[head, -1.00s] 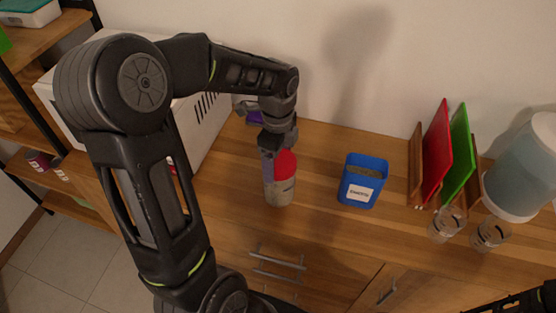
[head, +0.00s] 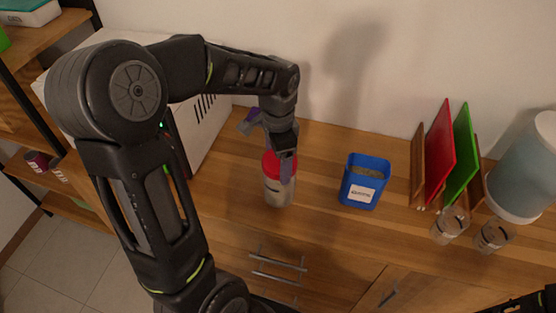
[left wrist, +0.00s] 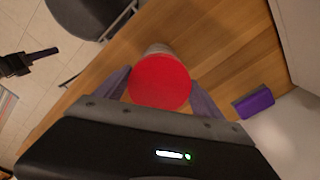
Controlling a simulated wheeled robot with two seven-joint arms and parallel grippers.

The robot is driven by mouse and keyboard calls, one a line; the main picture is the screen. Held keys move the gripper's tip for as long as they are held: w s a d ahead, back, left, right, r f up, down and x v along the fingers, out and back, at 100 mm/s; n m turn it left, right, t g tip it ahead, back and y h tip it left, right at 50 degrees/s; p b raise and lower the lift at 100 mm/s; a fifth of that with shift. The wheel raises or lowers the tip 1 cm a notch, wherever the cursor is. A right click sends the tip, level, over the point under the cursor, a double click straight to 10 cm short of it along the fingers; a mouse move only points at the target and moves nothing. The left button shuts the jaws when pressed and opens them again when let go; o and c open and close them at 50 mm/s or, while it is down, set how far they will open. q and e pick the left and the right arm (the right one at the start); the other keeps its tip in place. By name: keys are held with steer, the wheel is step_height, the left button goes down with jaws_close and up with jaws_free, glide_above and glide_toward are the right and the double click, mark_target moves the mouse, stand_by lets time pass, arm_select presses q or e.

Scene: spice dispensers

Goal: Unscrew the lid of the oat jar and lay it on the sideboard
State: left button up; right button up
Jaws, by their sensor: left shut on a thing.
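The oat jar (head: 277,192) stands upright on the wooden sideboard (head: 325,146). It has a pale, see-through body and a red lid (head: 269,167). In the left wrist view the round red lid (left wrist: 160,82) fills the space between the fingers. My left gripper (head: 281,163) comes down from above and is shut on the lid, one finger on each side. The lid sits on top of the jar; I cannot tell how loose it is. In the left wrist view my right gripper (left wrist: 42,54) shows at the far left, away from the jar; its jaws are unclear.
A blue labelled container (head: 363,184) stands right of the jar. Further right are upright red (head: 440,153) and green boards, small glasses (head: 450,225) and a large dispenser (head: 523,175). A white microwave (head: 205,125) stands on the left. A purple block (left wrist: 254,102) lies nearby. Bare wood surrounds the jar.

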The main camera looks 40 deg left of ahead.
arm_select(q)
steer(key=o, duration=1.2)
steer(key=m+p, duration=0.1)
steer(key=m, duration=0.5)
steer(key=shift+r+p, duration=0.15)
steer(key=shift+p, duration=0.15)
steer(key=m, duration=0.3)
steer(key=shift+w+a, duration=0.1)
steer(key=m+p, duration=0.2)
steer(key=m, duration=0.3)
steer(key=shift+w+m, duration=0.1)
steer(key=shift+m, duration=0.3)
steer(key=shift+m+p, duration=0.45)
steer(key=shift+m, duration=0.25)
steer(key=shift+w+m, duration=0.1)
steer(key=shift+m, duration=1)
